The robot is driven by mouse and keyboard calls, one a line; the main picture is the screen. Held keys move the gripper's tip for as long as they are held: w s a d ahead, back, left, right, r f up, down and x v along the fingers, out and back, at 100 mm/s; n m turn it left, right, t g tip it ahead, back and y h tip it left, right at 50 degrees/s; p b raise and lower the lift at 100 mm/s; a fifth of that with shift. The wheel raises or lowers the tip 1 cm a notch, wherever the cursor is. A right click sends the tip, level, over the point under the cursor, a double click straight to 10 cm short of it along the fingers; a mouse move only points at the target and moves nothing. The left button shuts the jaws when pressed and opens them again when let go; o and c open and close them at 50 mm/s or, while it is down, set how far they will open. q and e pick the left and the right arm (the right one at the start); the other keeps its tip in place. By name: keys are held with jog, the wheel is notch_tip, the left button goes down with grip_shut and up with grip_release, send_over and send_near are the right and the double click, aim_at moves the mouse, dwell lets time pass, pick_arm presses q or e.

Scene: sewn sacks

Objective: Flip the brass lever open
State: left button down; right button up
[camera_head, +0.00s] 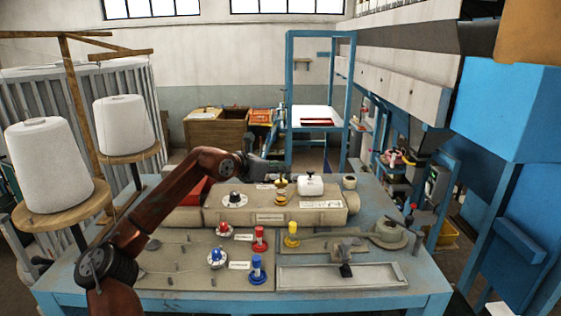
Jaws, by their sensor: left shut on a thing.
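My left gripper (277,173) is at the end of the reddish-brown arm that comes in from the left. It is over the back part of the table, at the top of the brass lever (281,192), and is shut on it. The gripper's fingertips are small and partly hidden, so the exact grip on the lever is hard to see. My right gripper is not in view.
A black-and-white knob (235,199) is on the sack, left of the lever. Red (259,238), blue (257,270) and yellow (292,234) fittings stand in front. A grey tray (375,277) lies at the front right. Large thread cones (48,165) stand at the left.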

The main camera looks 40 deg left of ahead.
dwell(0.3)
pick_arm(q)
jog(key=c, duration=1.9)
grip_release()
jog(key=v, duration=1.2)
jog(key=shift+a+r, duration=0.1)
